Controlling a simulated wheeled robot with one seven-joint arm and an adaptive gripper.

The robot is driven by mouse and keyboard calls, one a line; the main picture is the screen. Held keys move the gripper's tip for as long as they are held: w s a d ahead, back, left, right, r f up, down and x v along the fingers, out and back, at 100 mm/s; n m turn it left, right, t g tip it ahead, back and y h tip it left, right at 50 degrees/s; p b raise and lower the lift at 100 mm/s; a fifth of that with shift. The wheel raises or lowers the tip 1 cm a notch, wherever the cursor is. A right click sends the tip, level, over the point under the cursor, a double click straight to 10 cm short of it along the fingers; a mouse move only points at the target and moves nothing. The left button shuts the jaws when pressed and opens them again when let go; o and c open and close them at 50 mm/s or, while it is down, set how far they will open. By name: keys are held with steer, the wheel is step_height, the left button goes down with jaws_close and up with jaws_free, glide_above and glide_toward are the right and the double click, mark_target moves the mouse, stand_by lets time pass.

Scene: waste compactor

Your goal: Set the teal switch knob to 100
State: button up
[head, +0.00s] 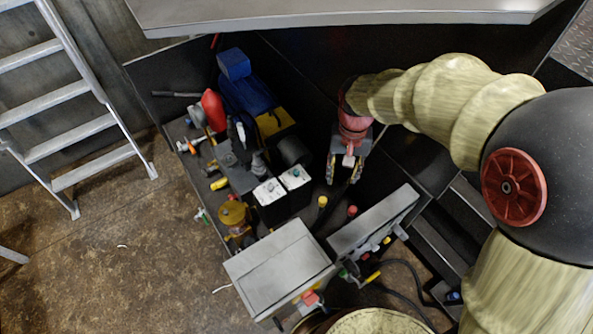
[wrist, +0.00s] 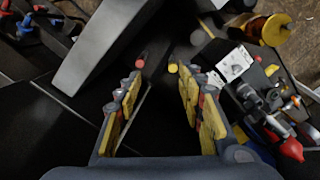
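Two dark boxes with white top plates stand side by side near the middle of the head view. The right one (head: 297,179) carries a small teal knob (head: 295,173). The left one (head: 268,192) has a small dark knob whose color is hard to tell. A white plate (wrist: 234,64) shows at upper right in the wrist view, its scale too small to read. My gripper (head: 345,168) hangs to the right of the boxes, apart from them. In the wrist view its yellow-padded fingers (wrist: 160,75) are spread with nothing between them.
A red post (head: 352,210) and yellow post (head: 322,201) stand below my gripper. Grey boxes (head: 278,266) (head: 374,222) stand in front. Tools, a red item (head: 214,110) and a blue item (head: 245,88) crowd the left. A ladder (head: 84,144) leans at far left.

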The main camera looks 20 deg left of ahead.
steer(key=w+a+f+m, duration=0.4)
steer(key=w+a+f, duration=0.3)
steer(key=a+f, duration=0.5)
steer(key=m+b, duration=0.1)
steer(key=m, duration=0.5)
glide_above(296, 171)
steer(key=f, duration=0.4)
steer(key=shift+s+d, duration=0.2)
steer(key=shift+w+a+r+m, duration=0.15)
steer(key=shift+w+m, duration=0.05)
steer(key=shift+m, duration=0.2)
step_height(296, 171, down, 8)
steer(key=shift+r+b, duration=0.1)
steer(key=shift+b, duration=1.15)
steer(key=shift+c, duration=1)
steer(key=shift+r, duration=0.1)
steer(key=c, duration=0.7)
jaws_close()
